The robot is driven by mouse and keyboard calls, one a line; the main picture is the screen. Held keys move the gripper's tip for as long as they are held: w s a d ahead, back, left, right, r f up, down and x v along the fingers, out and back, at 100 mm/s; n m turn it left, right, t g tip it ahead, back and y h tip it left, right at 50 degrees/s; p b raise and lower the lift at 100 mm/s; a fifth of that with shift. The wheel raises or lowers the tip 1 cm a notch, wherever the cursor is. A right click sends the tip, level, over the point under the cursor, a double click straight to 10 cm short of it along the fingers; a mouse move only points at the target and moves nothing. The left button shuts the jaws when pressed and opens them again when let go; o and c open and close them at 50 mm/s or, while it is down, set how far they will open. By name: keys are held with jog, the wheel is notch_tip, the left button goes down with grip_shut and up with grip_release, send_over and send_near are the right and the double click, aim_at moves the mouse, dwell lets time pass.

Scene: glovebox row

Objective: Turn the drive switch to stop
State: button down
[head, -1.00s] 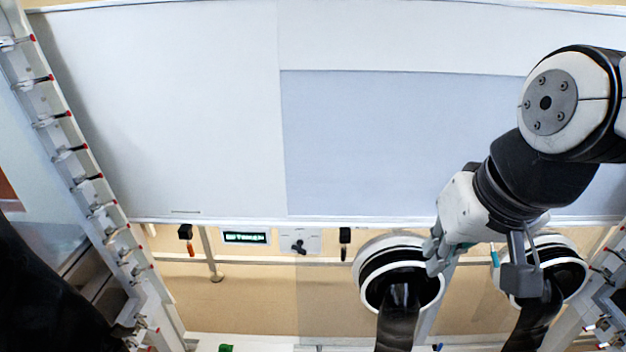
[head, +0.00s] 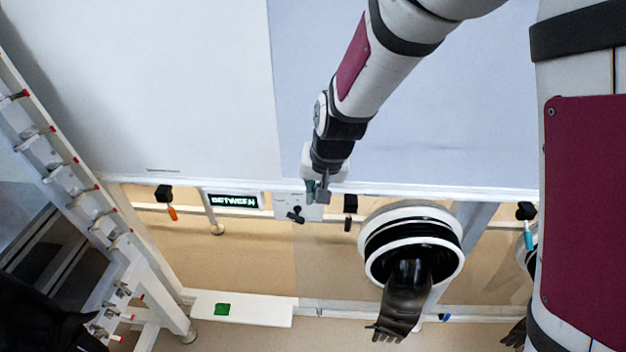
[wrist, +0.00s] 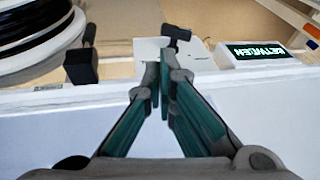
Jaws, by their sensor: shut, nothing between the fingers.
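The drive switch (head: 296,215) is a dark knob on a small white plate (head: 313,212) at the lower edge of the glovebox wall. In the wrist view its dark handle (wrist: 177,34) shows just beyond my fingertips. My gripper (head: 318,198) is shut and empty, in front of the plate and close to the switch. The fingertips also show in the wrist view (wrist: 160,70), hiding part of the plate. I cannot tell whether they touch the knob. A display (head: 234,201) left of the switch reads "BETWEEN"; it also shows in the wrist view (wrist: 258,53).
A black glove port (head: 412,245) with a hanging glove is right of the switch. A small black box (head: 350,201) hangs between them. A black holder with an orange tip (head: 165,200) is at left. A white shelf (head: 255,310) bears a green item (head: 222,309).

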aim_at(295, 218)
jog(key=b+x, duration=0.1)
jog(key=x, duration=0.8)
jog(key=shift+w+f, duration=0.15)
jog(key=shift+f, duration=0.1)
jog(key=shift+w+f+b, duration=0.1)
jog(key=shift+f+b, duration=0.1)
jog(key=shift+b, duration=0.35)
